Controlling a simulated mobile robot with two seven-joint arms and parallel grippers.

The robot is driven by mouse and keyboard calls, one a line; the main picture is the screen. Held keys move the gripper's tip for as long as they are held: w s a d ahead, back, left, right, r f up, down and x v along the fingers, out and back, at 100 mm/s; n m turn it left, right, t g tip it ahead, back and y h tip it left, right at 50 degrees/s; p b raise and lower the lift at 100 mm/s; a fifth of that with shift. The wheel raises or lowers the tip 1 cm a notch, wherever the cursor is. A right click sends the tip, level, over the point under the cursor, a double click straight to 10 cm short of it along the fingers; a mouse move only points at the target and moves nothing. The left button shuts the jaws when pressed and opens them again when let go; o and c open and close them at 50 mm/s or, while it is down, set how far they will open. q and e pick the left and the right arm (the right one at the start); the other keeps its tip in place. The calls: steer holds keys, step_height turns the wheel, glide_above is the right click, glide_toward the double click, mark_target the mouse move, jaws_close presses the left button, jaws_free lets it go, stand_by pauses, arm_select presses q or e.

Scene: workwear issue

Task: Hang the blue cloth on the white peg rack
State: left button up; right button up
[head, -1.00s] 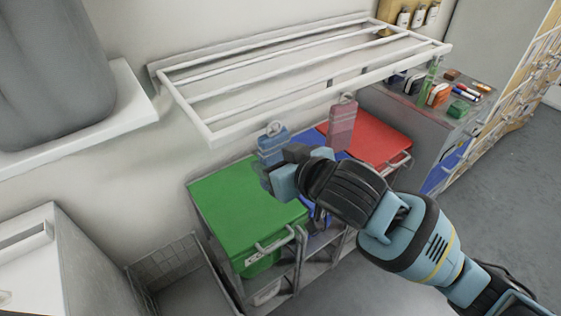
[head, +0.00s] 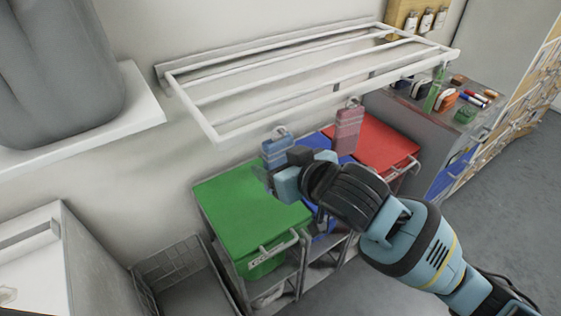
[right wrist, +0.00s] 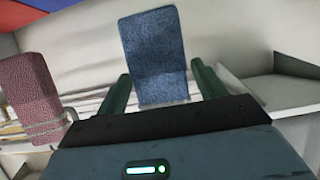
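The white rack (head: 300,124) is fixed to the wall, with long bars. The blue cloth (head: 277,154) hangs upright just under its front bar, with a pale loop at its top. My right gripper (head: 270,180) is at the cloth's lower part, and its fingertips are hard to make out in the head view. In the right wrist view the blue cloth (right wrist: 153,55) shows between the two spread green fingers of the right gripper (right wrist: 163,85), with a gap on the right side. My left gripper is not in view.
A pink cloth (head: 348,132) hangs right of the blue one; it also shows in the right wrist view (right wrist: 32,95). Below stand green (head: 250,205), blue and red (head: 385,145) lidded bins. A grey counter with small items stands at right.

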steer(key=shift+o, duration=0.9)
steer(key=v, duration=0.7)
steer(key=shift+s+d, duration=0.25)
steer(key=shift+r, duration=0.1)
